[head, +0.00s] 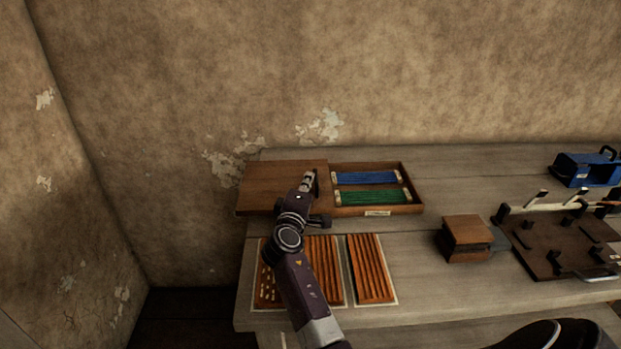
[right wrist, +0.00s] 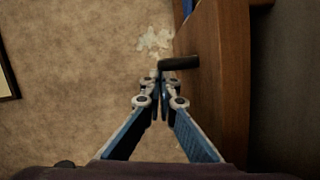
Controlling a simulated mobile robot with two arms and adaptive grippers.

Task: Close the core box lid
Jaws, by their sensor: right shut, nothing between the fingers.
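The core box (head: 413,195) is a shallow wooden box at the back left of the table, with blue rods (head: 366,178) and green rods (head: 372,196) in its open part. Its brown wooden lid (head: 262,180) lies to the left of the open part. My right gripper (head: 310,178) is over the lid's right part, shut and empty. In the right wrist view, its closed fingertips (right wrist: 158,74) are close beside a black handle (right wrist: 178,63) on the lid's wooden face (right wrist: 208,95). I cannot tell whether they touch. My left gripper is not in view.
Trays with brown grooved rows (head: 371,268) lie in front of the box, partly under my right arm. A small wooden block (head: 467,234), a dark fixture board (head: 560,245) and a blue box (head: 583,170) stand to the right. The wall is close behind the table.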

